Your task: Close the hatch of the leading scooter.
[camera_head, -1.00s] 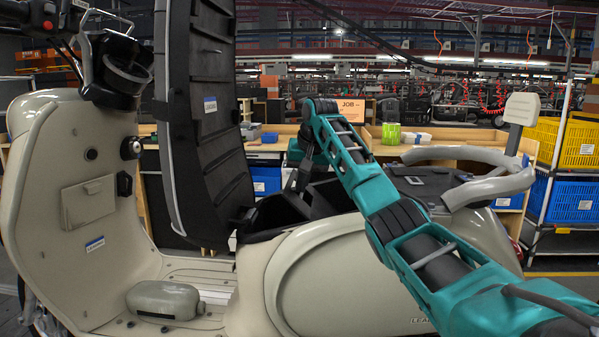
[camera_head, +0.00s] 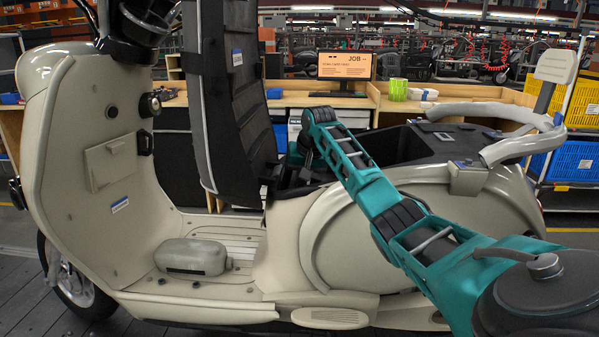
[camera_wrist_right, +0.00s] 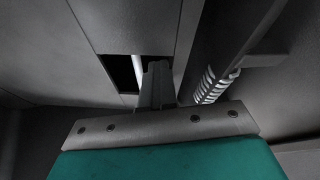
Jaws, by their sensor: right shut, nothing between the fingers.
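The leading scooter (camera_head: 350,235) is cream-coloured and stands side-on in the head view. Its hatch (camera_head: 232,110), a long black seat lid, stands raised and nearly upright, its top out of frame. The open black compartment (camera_head: 400,148) lies to its right. My right arm comes in from the right across the scooter's rear body. Its gripper (camera_wrist_right: 155,85) is shut and empty in the right wrist view, close to dark panels. In the head view the wrist hides the fingers beside the hatch's lower right side; I cannot tell whether they touch it. My left gripper is not in view.
A grey-green case (camera_head: 194,257) lies on the scooter's footboard. A grey grab rail (camera_head: 497,118) curves round the scooter's rear. Behind are a wooden workbench (camera_head: 480,95) with a JOB screen (camera_head: 344,66) and blue crates (camera_head: 573,160) on a rack. Slatted floor shows at lower left.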

